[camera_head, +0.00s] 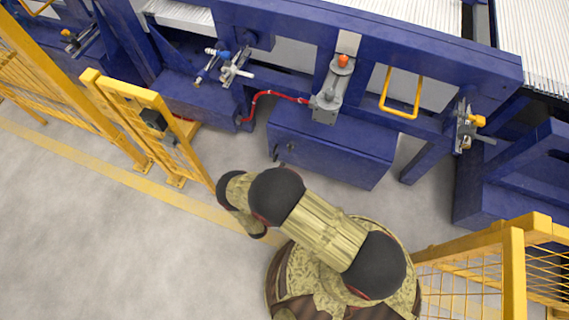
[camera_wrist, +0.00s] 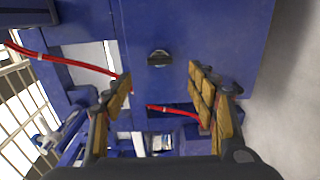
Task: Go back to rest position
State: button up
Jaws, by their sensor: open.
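My gripper (camera_wrist: 160,90) is open and empty in the wrist view, its two tan-padded fingers spread wide. Between and beyond the fingers is the blue machine (camera_wrist: 230,35), with a dark knob on its panel. In the head view my arm (camera_head: 325,235) is bent in the lower middle, above the floor. Its far end points left, close to the yellow fence gate. My gripper's fingers cannot be made out in the head view. No pipe shows in the gripper.
The blue machine (camera_head: 335,150) with a red hose (camera_head: 268,93) spans the back. A yellow fence gate (camera_head: 150,120) stands at left, and yellow fencing (camera_head: 510,265) at lower right. Grey floor (camera_head: 110,240) is open at lower left, crossed by a yellow line.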

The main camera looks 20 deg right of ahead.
jog(key=shift+s+a, duration=0.4)
jog(key=shift+s, duration=0.2)
dwell(0.3)
jog(key=s+d+f+n+g+h, duration=0.2)
jog(key=s+d+n+g+h, duration=0.15)
jog(key=s+d, duration=0.35)
jog(key=s+r+g+h, duration=0.1)
jog(key=s+r+g, duration=0.3)
jog(key=r+g, duration=0.3)
jog(key=s+a+r+m+g+y+p, duration=0.1)
jog(key=a+r+m+g+y, duration=0.2)
jog(key=r, duration=1)
jog(key=s+a+r+m+g+y+p, duration=0.1)
jog(key=r+m+g+y, duration=0.3)
jog(key=r, duration=0.9)
jog(key=s+a+r+m+y+p, duration=0.1)
jog(key=s+a+r+y+p, duration=0.2)
jog(key=r, duration=0.9)
jog(key=s+d+r+m+t+y, duration=0.1)
jog(key=d+r+m+t, duration=0.1)
jog(key=r, duration=0.7)
jog(key=s+d+r+m+t+y+p, duration=0.1)
jog(key=d+r+m+t+y, duration=0.1)
jog(key=r, duration=0.7)
jog(key=s+d+r+m+t+y+p, duration=0.1)
jog(key=d+r+m+t+y, duration=0.1)
jog(key=r, duration=0.8)
jog(key=shift+s+d+t, duration=0.25)
jog(key=shift+d+t, duration=0.25)
jog(key=shift+t, duration=0.75)
